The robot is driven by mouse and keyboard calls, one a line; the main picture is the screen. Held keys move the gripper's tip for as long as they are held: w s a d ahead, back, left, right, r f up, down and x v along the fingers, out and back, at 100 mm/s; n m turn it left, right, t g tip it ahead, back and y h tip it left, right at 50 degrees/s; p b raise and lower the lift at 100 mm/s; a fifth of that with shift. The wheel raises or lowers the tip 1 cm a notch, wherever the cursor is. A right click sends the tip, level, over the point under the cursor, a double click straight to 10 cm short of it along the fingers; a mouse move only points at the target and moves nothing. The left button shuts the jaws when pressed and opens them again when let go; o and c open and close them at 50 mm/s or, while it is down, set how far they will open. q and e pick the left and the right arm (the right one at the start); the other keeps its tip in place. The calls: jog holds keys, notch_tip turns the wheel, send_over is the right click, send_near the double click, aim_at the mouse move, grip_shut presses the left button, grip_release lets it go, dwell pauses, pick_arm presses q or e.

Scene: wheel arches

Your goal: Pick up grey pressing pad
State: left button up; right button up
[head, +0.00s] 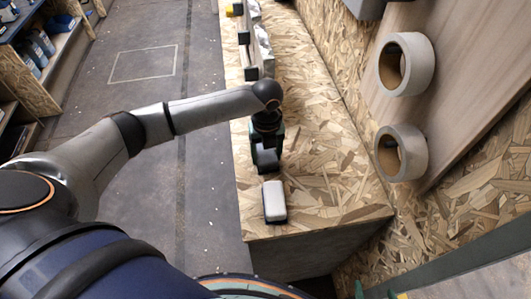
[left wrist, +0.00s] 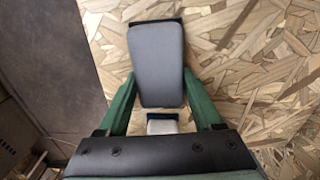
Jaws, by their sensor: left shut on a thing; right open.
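The grey pressing pad (left wrist: 157,62) has a smooth grey face and a dark edge. It sits between the green fingers of my left gripper (left wrist: 158,88), which is shut on it. In the head view my left gripper (head: 265,142) points down over the chipboard ledge, with the dark side of the pad (head: 266,160) beneath it. Whether the pad touches the ledge is hard to tell. A whitish block with a dark base (head: 274,199) lies on the ledge nearer to me. My right gripper (head: 378,290) shows only green tips at the bottom edge, apart and empty.
The chipboard ledge (head: 335,185) ends at a front edge and drops to the floor on the left. Several dark-and-grey blocks (head: 257,50) stand along its far left edge. Two tape rolls (head: 418,65) are on the wooden panel at the right.

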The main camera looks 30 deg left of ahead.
aim_at(267, 153)
pick_arm(q)
jog(key=shift+r, duration=0.15)
jog(key=shift+r, duration=0.2)
notch_tip(267, 153, up, 2)
jog(key=shift+r, duration=0.15)
jog(key=s+d+r+p, duration=0.1)
jog(key=s+d+r, duration=0.3)
jog(key=s+r, duration=0.6)
jog(key=s, duration=0.3)
jog(key=shift+s, duration=0.25)
